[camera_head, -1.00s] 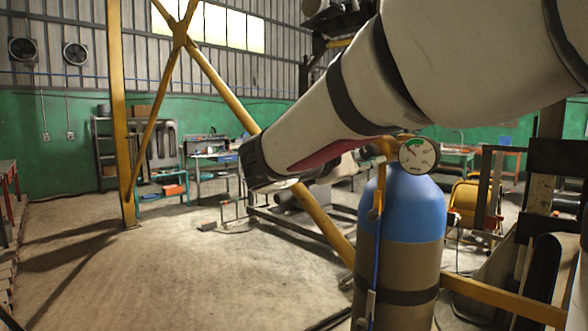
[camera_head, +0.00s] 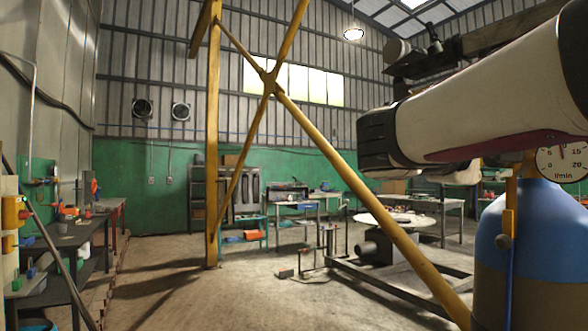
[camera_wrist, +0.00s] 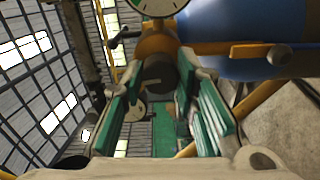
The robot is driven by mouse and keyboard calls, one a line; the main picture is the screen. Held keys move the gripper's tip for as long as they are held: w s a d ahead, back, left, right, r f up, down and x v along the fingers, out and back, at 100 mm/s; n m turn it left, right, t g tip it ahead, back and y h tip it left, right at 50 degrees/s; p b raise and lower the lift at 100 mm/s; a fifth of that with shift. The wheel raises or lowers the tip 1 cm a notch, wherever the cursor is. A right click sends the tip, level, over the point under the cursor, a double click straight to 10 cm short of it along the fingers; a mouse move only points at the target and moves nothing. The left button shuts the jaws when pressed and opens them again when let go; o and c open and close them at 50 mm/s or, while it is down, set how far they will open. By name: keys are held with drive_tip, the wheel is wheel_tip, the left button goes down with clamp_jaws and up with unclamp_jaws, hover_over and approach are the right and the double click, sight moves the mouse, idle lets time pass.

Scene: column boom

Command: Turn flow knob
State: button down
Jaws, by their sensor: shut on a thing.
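The dark round flow knob (camera_wrist: 158,73) sits on a brass-coloured regulator body (camera_wrist: 155,42) in the wrist view. My gripper (camera_wrist: 160,88) has its green-padded fingers on both sides of the knob and is shut on it. The regulator is attached to a blue-topped gas cylinder (camera_head: 535,235), which stands at the right in the head view. A round white gauge (camera_head: 563,160) marked l/min is partly cut off at the right edge, its needle pointing nearly straight up. The gripper and knob are hidden behind my arm in the head view.
A yellow diagonal brace (camera_head: 345,170) and a yellow post (camera_head: 213,140) stand left of the cylinder. A yellow valve fitting (camera_head: 508,222) with a blue hose hangs in front of it. A workbench (camera_head: 60,235) is at the left. The middle floor is open.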

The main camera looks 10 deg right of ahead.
drive_tip(key=shift+f, duration=0.15)
drive_tip(key=c, duration=1.2)
unclamp_jaws()
drive_tip(key=shift+c, duration=0.2)
drive_tip(key=v, duration=1.2)
